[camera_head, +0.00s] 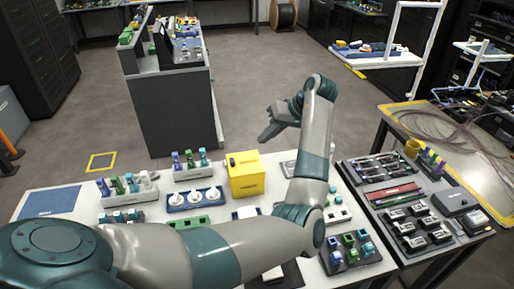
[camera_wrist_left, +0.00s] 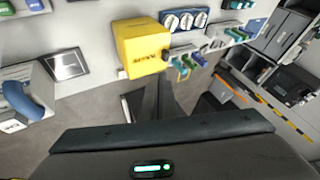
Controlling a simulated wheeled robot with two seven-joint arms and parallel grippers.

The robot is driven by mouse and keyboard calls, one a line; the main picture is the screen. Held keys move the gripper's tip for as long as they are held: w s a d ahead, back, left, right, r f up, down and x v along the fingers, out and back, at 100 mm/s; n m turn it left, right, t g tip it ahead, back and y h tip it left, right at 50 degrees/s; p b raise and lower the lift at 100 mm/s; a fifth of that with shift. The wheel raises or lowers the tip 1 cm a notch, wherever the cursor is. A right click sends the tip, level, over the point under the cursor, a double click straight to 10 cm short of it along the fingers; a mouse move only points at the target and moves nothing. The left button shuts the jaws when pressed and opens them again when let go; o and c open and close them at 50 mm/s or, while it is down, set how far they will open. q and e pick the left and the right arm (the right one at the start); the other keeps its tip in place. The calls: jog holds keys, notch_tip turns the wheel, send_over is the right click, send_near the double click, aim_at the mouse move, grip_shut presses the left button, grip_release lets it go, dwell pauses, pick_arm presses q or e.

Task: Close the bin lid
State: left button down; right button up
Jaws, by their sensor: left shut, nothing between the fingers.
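The yellow bin (camera_head: 246,181) stands on the white table's far edge, with a dark label on its front. Its top looks like a flat yellow face with a small dark spot; I cannot tell a separate lid or whether it is fully down. The yellow bin also shows in the left wrist view (camera_wrist_left: 142,46), at the upper middle. My left gripper (camera_head: 266,136) is raised beyond the table's far edge, up and to the right of the bin. It is shut and empty, apart from the bin. Its dark fingers show in the left wrist view (camera_wrist_left: 152,104). My right gripper is out of view.
A blue tray with white round parts (camera_head: 196,198) sits left of the bin, with racks of coloured pieces (camera_head: 192,166) behind it. My left arm crosses above the table front. A dark-topped side table (camera_head: 420,200) holds trays and tools at right. Open floor lies beyond.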

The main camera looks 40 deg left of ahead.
pick_arm(q)
jog(key=shift+v, duration=1.1)
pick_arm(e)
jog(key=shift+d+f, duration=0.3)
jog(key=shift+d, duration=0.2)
